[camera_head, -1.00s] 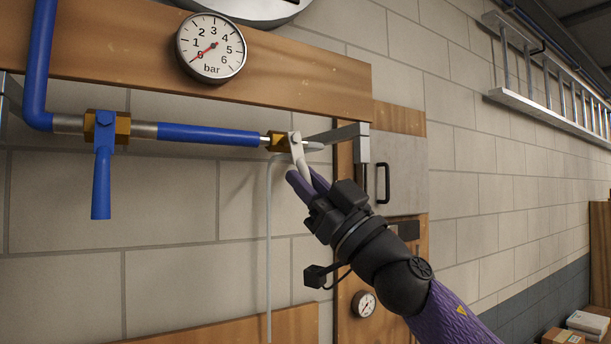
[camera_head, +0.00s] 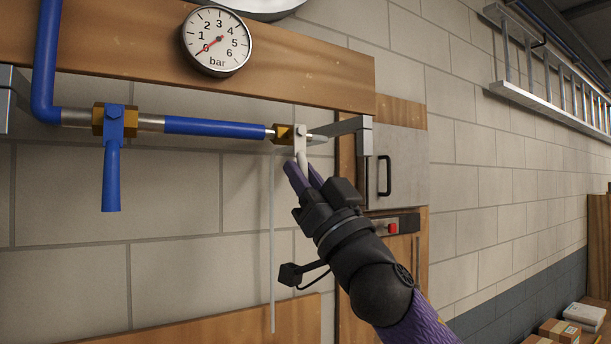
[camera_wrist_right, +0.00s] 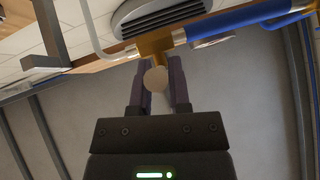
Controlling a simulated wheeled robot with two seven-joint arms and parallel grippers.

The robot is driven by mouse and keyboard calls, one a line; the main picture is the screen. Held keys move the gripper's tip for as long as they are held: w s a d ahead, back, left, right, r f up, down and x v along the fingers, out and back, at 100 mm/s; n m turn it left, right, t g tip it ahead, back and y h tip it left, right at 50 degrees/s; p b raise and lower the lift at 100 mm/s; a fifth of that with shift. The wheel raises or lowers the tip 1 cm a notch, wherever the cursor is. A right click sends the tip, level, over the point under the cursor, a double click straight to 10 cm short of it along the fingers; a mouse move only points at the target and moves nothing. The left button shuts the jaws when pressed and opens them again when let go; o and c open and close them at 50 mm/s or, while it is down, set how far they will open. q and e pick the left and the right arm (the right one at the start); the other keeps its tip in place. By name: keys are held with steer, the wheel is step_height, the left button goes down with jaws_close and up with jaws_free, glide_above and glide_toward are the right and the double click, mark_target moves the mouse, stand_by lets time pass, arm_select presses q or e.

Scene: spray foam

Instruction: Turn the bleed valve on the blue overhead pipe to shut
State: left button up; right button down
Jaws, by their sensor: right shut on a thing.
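The bleed valve is a small brass body (camera_head: 282,134) at the right end of the blue pipe (camera_head: 215,128), with a short white lever (camera_head: 300,146). The lever hangs almost straight down, crosswise to the pipe. My right gripper (camera_head: 304,177), with purple fingers, is below the valve and shut on the lever's lower part. In the right wrist view, the lever's pale rounded end (camera_wrist_right: 155,79) sits between the fingers (camera_wrist_right: 160,82), with the brass body (camera_wrist_right: 155,43) behind it. The fingers hide part of the lever. My left gripper is out of view.
A larger brass valve with a blue lever (camera_head: 112,175) pointing down is on the left. A bar gauge (camera_head: 216,41) above reads about 0. A grey bracket (camera_head: 345,130) is right of the bleed valve. A thin grey tube (camera_head: 271,240) hangs below it. The lower wall is mostly bare.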

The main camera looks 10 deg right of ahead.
steer(key=c, duration=1)
jaws_free()
steer(key=shift+w+f, duration=0.1)
steer(key=shift+f, duration=0.1)
steer(key=o, duration=0.4)
steer(key=shift+w+a, duration=0.15)
steer(key=shift+a, duration=0.1)
steer(key=shift+d+r, duration=0.1)
steer(key=shift+s+d, duration=0.1)
steer(key=shift+s, duration=0.15)
steer(key=b+v, duration=0.5)
steer(key=v, duration=0.4)
steer(key=shift+s+f, duration=0.1)
steer(key=shift+f, duration=0.3)
